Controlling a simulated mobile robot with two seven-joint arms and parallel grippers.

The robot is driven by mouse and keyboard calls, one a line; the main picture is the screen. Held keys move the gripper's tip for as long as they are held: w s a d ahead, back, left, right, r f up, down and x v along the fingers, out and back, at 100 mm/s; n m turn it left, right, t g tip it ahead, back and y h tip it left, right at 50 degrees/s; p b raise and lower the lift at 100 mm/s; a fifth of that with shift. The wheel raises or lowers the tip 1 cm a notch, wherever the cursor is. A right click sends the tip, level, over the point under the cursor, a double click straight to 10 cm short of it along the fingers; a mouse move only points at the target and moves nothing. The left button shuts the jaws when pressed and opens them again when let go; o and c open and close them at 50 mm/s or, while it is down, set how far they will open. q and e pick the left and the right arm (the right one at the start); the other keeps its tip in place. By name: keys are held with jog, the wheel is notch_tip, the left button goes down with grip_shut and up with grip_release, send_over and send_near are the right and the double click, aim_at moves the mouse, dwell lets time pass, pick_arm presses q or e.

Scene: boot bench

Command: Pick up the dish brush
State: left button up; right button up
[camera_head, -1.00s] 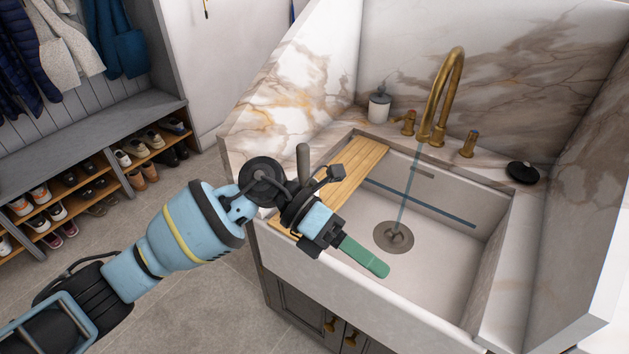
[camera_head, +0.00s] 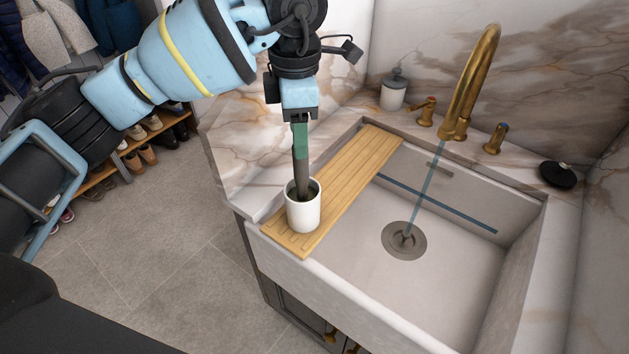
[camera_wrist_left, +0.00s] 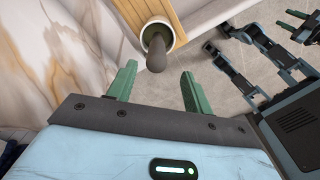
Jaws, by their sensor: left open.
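The dish brush (camera_head: 302,182) stands in a white cup (camera_head: 304,213) on the wooden board, its dark handle pointing up and its head hidden inside. My left gripper (camera_head: 300,140) points down right above the cup, its green fingers around or just in front of the handle's upper end. In the left wrist view, the left gripper (camera_wrist_left: 157,84) is open, and the rounded handle end (camera_wrist_left: 156,58) shows centred between and just beyond the fingertips. I cannot tell whether they touch. My right gripper (camera_wrist_left: 293,20) appears small at the wrist view's top right; its opening is unclear.
The wooden board (camera_head: 357,165) lies across the left side of the sink (camera_head: 461,262). Water runs from the brass faucet (camera_head: 463,90) into the basin. A soap dispenser (camera_head: 393,94) and a black round item (camera_head: 557,174) stand on the counter.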

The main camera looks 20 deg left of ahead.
aim_at(300, 161)
pick_arm(q)
jog(key=shift+w+r, duration=0.1)
jog(key=shift+s+a, duration=0.1)
jog(key=shift+s, duration=0.1)
jog(key=shift+f, duration=0.55)
jog(key=shift+w+f, duration=0.2)
jog(key=shift+f, duration=1.5)
jog(key=shift+w+f, duration=0.15)
jog(key=shift+f, duration=1.5)
grip_shut()
